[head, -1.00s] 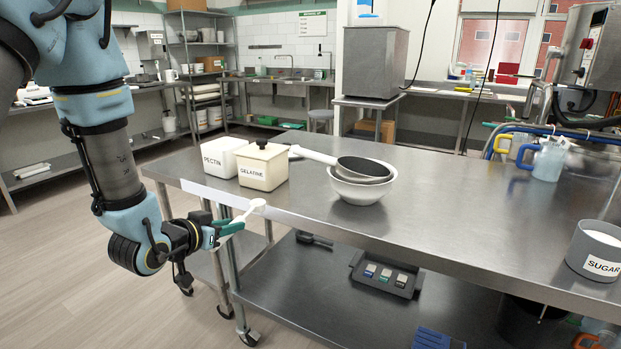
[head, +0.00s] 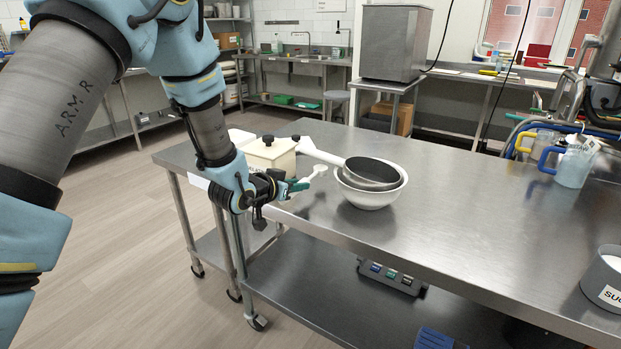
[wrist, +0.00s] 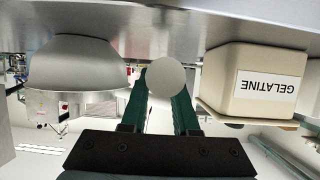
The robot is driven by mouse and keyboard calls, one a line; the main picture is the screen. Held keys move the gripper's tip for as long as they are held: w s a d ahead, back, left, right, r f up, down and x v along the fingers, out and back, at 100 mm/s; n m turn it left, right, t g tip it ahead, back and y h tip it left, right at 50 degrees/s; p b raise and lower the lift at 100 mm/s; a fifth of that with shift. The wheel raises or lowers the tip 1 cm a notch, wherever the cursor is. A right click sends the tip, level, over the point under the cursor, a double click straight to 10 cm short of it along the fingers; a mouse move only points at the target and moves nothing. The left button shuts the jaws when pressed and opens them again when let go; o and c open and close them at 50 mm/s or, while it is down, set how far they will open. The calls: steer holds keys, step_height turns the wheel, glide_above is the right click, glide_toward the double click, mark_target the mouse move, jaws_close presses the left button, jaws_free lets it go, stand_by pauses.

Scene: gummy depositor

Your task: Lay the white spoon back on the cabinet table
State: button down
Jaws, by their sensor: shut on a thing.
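The white spoon (head: 318,170) is held in my gripper (head: 300,185), out over the front-left part of the steel cabinet table (head: 440,210). My gripper is shut on it, and the spoon's round end points away from the fingers. In the wrist view the round white end (wrist: 166,76) shows between the green fingertips (wrist: 166,105). The gap between spoon and table top is hard to judge. The gelatine box (head: 268,155) is just behind and left of my gripper. The white bowl (head: 370,190) with a dark-lined pan (head: 372,170) in it stands to the right.
The wrist view appears upside down, with the gelatine box (wrist: 262,85) right and the bowl (wrist: 75,75) left. Blue- and yellow-handled jugs (head: 570,165) and a sugar container (head: 604,280) stand far right. The table's middle is clear.

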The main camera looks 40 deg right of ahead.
mark_target(310, 194)
steer(key=d, duration=0.2)
steer(key=w+d+p, duration=0.1)
steer(key=d, duration=0.1)
steer(key=d+p, duration=0.1)
steer(key=d, duration=0.1)
steer(key=shift+w, duration=0.25)
steer(key=shift+d+f, duration=0.1)
steer(key=shift+f+p, duration=0.9)
steer(key=shift+f, duration=0.75)
steer(key=shift+f, duration=0.1)
steer(key=c, duration=0.7)
jaws_free()
steer(key=shift+o, duration=0.2)
